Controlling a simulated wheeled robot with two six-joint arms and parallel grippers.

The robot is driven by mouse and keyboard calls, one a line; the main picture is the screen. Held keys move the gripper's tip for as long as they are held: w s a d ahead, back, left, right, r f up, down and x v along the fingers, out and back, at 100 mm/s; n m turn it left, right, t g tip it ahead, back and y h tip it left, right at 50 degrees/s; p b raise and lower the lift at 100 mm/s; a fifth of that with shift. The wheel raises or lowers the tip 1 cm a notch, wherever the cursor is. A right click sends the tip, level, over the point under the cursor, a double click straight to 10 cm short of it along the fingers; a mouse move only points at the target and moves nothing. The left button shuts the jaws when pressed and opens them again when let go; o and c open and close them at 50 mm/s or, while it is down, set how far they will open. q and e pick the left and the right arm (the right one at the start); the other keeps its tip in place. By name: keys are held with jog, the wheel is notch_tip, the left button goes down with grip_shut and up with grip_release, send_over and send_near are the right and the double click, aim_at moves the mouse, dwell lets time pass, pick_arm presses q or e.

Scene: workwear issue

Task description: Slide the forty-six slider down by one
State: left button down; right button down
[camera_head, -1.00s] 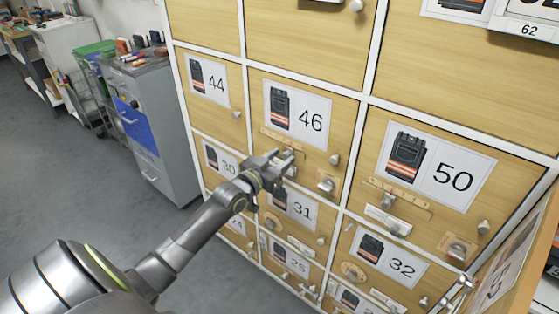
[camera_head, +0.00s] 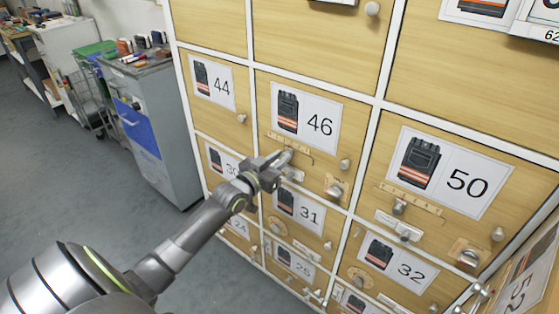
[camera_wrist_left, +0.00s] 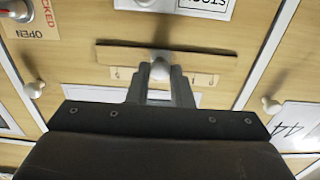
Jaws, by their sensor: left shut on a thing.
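The forty-six door (camera_head: 340,100) is a wooden locker front with a card that shows a dark vest with an orange stripe and the number 46. Below the card is the forty-six slider's marked strip (camera_head: 308,152), partly hidden by my left gripper (camera_head: 286,158). My right gripper does not show.
Beside the slider are a small knob (camera_head: 345,164) and a metal latch (camera_head: 336,189). Door 50 (camera_head: 500,165) on the right has a similar slider and latch. Doors 31 (camera_head: 315,210) and 32 (camera_head: 425,280) lie below. A grey cabinet (camera_head: 160,150) stands left; floor between is open.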

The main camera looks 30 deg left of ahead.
pick_arm(q)
jog(key=shift+a+f, duration=0.15)
jog(key=shift+a, duration=0.05)
jog(key=shift+d, duration=0.2)
jog(key=c, duration=1.6)
grip_release()
jog(key=shift+d, duration=0.25)
jog(key=shift+c, duration=0.2)
jog(key=o, duration=0.3)
jog(key=shift+o, duration=0.2)
jog(key=shift+a, duration=0.1)
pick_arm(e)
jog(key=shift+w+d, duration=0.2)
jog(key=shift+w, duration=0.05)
pick_arm(q)
jog(key=s+a+p, duration=0.1)
jog(key=s+p, duration=0.7)
jog(key=s, duration=0.9)
jog(key=shift+s+a, duration=0.2)
jog(key=shift+s, duration=0.05)
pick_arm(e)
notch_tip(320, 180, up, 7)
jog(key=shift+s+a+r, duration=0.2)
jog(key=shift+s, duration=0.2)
